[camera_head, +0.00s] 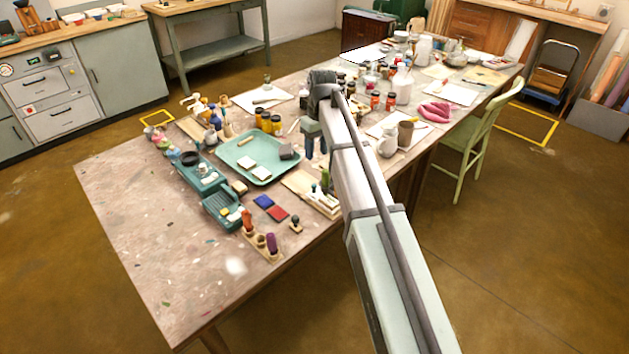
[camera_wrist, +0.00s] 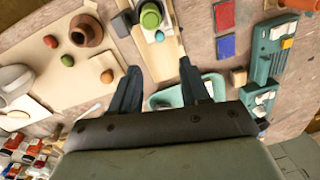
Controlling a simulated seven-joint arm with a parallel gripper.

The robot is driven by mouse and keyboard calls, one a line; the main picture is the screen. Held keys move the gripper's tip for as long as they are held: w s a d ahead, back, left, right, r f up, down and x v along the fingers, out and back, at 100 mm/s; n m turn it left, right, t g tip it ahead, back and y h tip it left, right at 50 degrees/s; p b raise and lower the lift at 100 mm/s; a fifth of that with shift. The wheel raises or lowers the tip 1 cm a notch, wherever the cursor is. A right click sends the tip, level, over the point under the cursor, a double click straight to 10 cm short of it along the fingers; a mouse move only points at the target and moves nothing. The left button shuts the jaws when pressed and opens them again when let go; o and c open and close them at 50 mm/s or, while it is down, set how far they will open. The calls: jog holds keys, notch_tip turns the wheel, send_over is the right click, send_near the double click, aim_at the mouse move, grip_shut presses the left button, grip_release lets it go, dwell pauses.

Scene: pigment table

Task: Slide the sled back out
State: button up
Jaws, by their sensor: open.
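My gripper (camera_head: 316,156) is open and empty, pointing down over the table beside the teal tray. In the wrist view its two dark fingers (camera_wrist: 160,70) stand apart above a pale wooden board (camera_wrist: 168,60). On that board are a green round-topped piece (camera_wrist: 151,15) and a small white part.
The teal tray (camera_head: 237,158) holds pale blocks and a grey block. Two teal devices (camera_head: 217,217) stand left of the board. Blue (camera_head: 263,201) and red (camera_head: 278,214) pads lie near. The table's near-left end is mostly clear.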

aim_at(314, 184)
jog(key=f, duration=1.2)
jog(key=shift+s+a+f, duration=0.15)
jog(key=shift+s+a, duration=0.1)
jog(key=shift+a, duration=0.1)
grip_shut()
